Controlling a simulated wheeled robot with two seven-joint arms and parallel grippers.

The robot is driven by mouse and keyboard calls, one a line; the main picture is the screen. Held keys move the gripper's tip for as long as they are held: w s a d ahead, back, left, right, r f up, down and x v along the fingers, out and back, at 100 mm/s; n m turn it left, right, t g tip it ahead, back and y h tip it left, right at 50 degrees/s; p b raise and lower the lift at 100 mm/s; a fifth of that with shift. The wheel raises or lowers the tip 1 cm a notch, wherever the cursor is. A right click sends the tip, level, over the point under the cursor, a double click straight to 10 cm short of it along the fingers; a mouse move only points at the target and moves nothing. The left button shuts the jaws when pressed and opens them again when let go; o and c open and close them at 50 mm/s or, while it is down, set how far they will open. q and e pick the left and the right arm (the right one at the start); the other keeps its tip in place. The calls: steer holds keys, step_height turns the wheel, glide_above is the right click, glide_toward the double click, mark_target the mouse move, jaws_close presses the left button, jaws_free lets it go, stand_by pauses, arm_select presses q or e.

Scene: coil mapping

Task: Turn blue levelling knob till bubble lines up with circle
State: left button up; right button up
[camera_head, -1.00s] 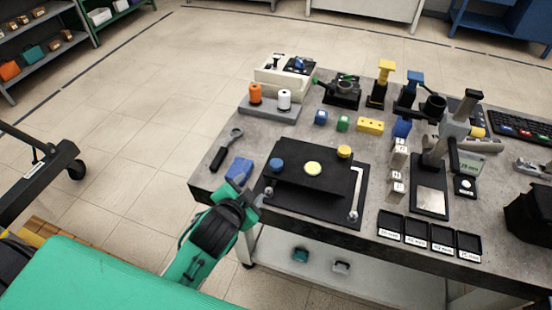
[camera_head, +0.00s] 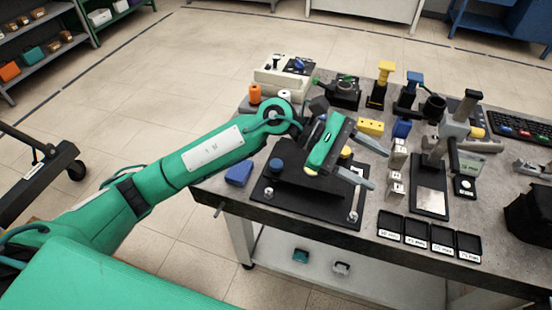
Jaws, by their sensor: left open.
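The black levelling platform (camera_head: 285,181) stands on a black base plate (camera_head: 300,208) at the table's front. The blue knob (camera_head: 277,165) sits at the platform's left corner, uncovered. A yellow knob (camera_head: 346,151) at the back right corner is partly hidden. My left gripper (camera_head: 381,170) is open and empty above the platform's right side, its fingers pointing right. It is to the right of the blue knob and apart from it. The gripper hides the round yellow-white bubble level, so bubble and circle cannot be seen. My right gripper is not in view.
A blue block (camera_head: 239,173) lies left of the platform. White labelled blocks (camera_head: 397,165), a microscope-like stand (camera_head: 431,185) and several black trays (camera_head: 416,233) are to the right. Spools, small blocks and a yellow-topped stand (camera_head: 380,88) are behind my arm.

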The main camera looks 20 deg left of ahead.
arm_select(q)
steer(key=w+a+f+m+y, duration=0.3)
steer(key=a+f+m+y, duration=0.1)
steer(key=a+f+y, duration=0.15)
steer(key=m+t+y+p, duration=0.2)
steer(key=m+y, duration=0.1)
steer(key=y, duration=0.7)
glide_above(276, 163)
step_height(276, 163, down, 6)
steer(key=shift+a+r, duration=0.1)
step_height(276, 163, down, 6)
steer(key=shift+f+p, duration=0.2)
steer(key=shift+p, duration=0.4)
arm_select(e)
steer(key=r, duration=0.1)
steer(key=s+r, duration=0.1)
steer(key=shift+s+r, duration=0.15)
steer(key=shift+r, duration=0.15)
arm_select(q)
steer(key=shift+n, duration=0.3)
steer(key=c, duration=1)
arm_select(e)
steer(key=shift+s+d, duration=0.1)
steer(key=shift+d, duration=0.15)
